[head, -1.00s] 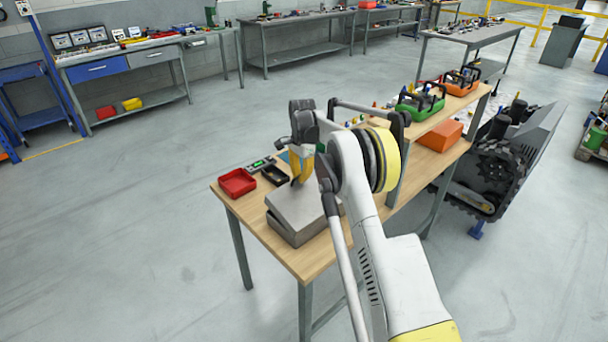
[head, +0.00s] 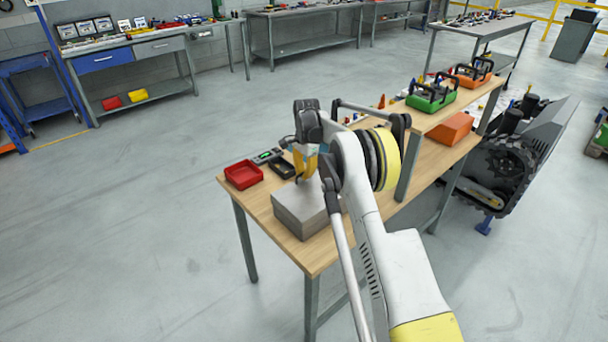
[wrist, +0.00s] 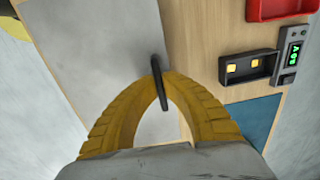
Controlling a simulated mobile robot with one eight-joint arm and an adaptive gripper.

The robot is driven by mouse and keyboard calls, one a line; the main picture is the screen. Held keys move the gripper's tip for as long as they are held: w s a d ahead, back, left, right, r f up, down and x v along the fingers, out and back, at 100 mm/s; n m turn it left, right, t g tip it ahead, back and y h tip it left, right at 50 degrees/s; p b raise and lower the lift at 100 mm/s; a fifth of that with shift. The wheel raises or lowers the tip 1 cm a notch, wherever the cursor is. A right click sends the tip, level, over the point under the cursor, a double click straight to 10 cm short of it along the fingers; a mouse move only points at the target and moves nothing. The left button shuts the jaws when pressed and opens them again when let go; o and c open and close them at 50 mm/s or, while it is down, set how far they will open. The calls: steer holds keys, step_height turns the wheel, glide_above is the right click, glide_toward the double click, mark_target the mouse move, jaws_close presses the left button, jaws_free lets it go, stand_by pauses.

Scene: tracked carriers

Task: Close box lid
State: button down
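The grey box (head: 300,208) stands on the near end of the wooden table. Its lid looks down, nearly flat on the box; a small gap could not be made out. In the wrist view the grey lid surface (wrist: 95,45) fills the upper left. My gripper (head: 299,179) is at the box's far edge, pointing down. In the wrist view its yellow fingers (wrist: 157,77) arch together, tips closed around a thin black handle-like bar (wrist: 161,88) at the lid's edge. How the bar joins the lid is hidden.
A red tray (head: 243,174), a black tray (head: 283,169) and a small device with a green display (head: 268,156) lie just beyond the box. Green (head: 432,97) and orange toolboxes (head: 472,77) stand on the raised shelf. An orange block (head: 450,128) sits below it.

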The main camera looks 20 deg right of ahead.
steer(key=c, duration=1.8)
jaws_free()
steer(key=shift+w+a, duration=0.1)
steer(key=shift+w, duration=0.05)
steer(key=r, duration=1.2)
steer(key=shift+s, duration=0.35)
